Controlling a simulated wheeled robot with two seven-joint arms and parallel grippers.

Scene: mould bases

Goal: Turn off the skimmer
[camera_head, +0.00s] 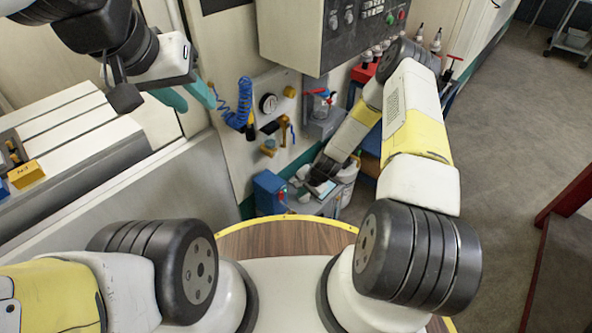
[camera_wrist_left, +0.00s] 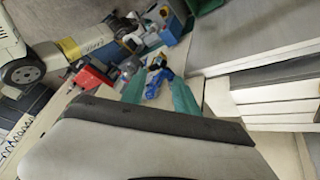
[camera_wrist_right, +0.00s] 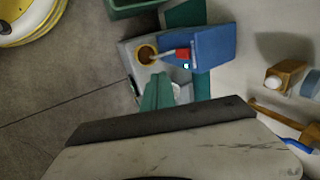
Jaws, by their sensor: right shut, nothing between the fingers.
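The skimmer seems to be the blue box (camera_head: 270,188) low against the machine wall. In the right wrist view the blue box (camera_wrist_right: 213,47) shows a red switch (camera_wrist_right: 183,54) on its left side, with a small green-white spot below it. My right gripper (camera_wrist_right: 158,78) has its green fingers together and empty, below and left of the red switch, apart from it in the picture; whether they touch anything is unclear. In the head view my right wrist mostly hides these fingers. My left gripper (camera_wrist_left: 160,88) is open and empty, raised at the upper left in the head view (camera_head: 186,98).
A grey tank with a round brown opening (camera_wrist_right: 147,54) adjoins the blue box. A wall panel holds a gauge (camera_head: 268,103) and a coiled blue hose (camera_head: 238,105). A control cabinet (camera_head: 335,35) hangs above. Brown fittings (camera_wrist_right: 285,75) stick out to the right. Grey floor (camera_head: 505,150) is open at right.

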